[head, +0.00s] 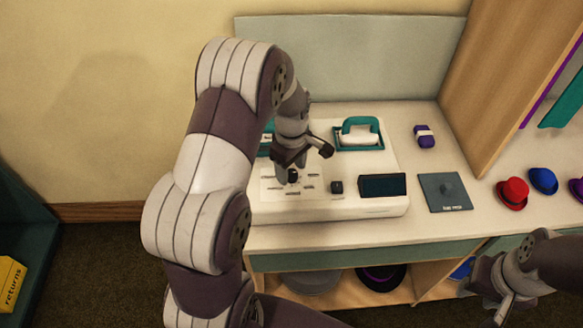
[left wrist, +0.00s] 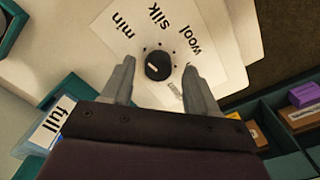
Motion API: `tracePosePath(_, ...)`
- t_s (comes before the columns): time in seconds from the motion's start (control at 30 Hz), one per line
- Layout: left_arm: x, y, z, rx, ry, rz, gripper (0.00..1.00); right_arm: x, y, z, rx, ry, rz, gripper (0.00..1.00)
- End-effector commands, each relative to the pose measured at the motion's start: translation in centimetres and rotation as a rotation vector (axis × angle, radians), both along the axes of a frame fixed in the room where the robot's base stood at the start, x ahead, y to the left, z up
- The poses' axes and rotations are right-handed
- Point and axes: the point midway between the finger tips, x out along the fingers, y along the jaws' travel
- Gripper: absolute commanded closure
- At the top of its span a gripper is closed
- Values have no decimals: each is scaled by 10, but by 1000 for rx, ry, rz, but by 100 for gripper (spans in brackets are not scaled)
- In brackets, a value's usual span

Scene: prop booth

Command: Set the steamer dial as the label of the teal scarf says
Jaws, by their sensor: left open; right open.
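The black steamer dial (left wrist: 158,66) sits on a white plate marked min, silk and wool in the left wrist view; further lettering near the right finger is partly hidden. A short pale mark shows on the dial. My left gripper (left wrist: 160,88) is open, its fingers on either side of the dial; I cannot tell whether they touch it. In the head view my left gripper (head: 291,174) is over the dial plate of the white steamer (head: 360,207). A teal hanging piece (head: 563,102), perhaps the scarf, is cut off at the right; no label is readable. My right gripper (head: 497,287) is open and empty at lower right.
A teal-handled iron (head: 360,133), a dark display (head: 382,185) and a small black knob (head: 336,187) are on the steamer. A purple roll (head: 424,136), a grey plate (head: 445,191) and red (head: 512,193) and blue (head: 543,181) hats lie to the right.

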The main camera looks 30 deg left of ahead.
Motion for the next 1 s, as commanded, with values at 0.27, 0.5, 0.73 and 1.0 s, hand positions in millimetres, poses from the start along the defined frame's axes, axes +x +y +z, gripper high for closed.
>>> tracePosePath(0.27, 0, 0, -7, 1, -1, -1, 41, 0, 0, 0, 0, 0, 0, 57)
tracePosePath(0.5, 0, 0, -7, 0, -1, -1, 96, 0, 0, 0, 0, 0, 0, 57)
tracePosePath(0.73, 0, 0, -7, 0, 0, -10, 97, 0, 0, 1, 0, 0, 0, 57)
tracePosePath(1.0, 0, 0, -6, 0, 1, -117, 97, 0, 0, 8, 0, 0, 0, 57)
